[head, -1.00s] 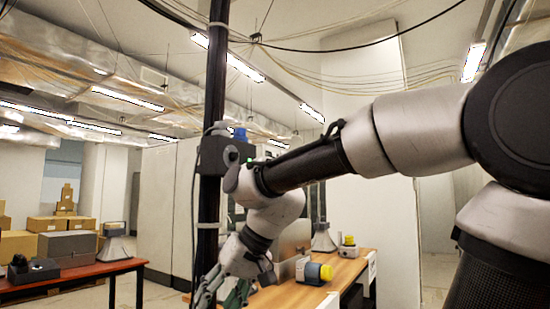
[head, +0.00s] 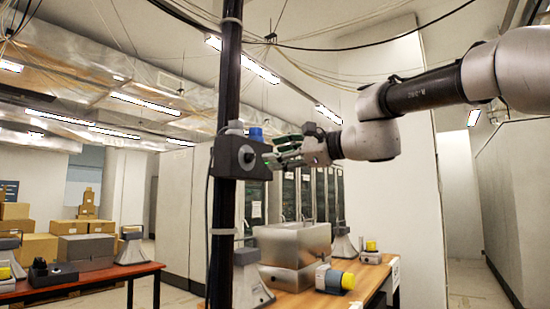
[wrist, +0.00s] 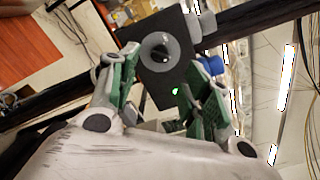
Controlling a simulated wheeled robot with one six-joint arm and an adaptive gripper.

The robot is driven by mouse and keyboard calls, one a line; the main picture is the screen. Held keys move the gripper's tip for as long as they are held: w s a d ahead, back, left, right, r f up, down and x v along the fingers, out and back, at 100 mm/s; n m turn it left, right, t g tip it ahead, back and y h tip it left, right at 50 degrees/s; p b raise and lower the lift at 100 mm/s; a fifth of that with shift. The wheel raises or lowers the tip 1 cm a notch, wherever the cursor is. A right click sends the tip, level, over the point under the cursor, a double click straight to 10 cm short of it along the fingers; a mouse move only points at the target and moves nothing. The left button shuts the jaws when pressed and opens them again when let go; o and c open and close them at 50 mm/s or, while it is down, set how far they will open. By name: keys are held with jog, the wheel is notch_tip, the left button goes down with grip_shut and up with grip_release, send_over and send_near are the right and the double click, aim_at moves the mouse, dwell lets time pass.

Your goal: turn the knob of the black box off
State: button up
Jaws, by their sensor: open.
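The black box (head: 234,158) is fixed to a dark vertical pole, with a round dark knob (head: 247,157) on its front face and a blue cap on top. In the wrist view the black box (wrist: 175,84) shows a grey ring with the dark knob (wrist: 160,53) in it, and a lit green light (wrist: 175,91) beside it. My gripper (head: 272,159) is just right of the box, pointing at its front. In the wrist view its green fingers (wrist: 160,95) are spread and empty, one on each side of the knob; whether they touch the box I cannot tell.
A wooden table (head: 290,302) below holds metal boxes (head: 292,244), grey horns and a yellow-capped device (head: 334,279). A red table (head: 110,275) with more devices stands at left. The dark pole (head: 223,240) runs floor to ceiling; cables hang above.

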aim_at(253, 156)
jog(key=shift+m, duration=0.6)
jog(key=x, duration=0.8)
jog(key=c, duration=1)
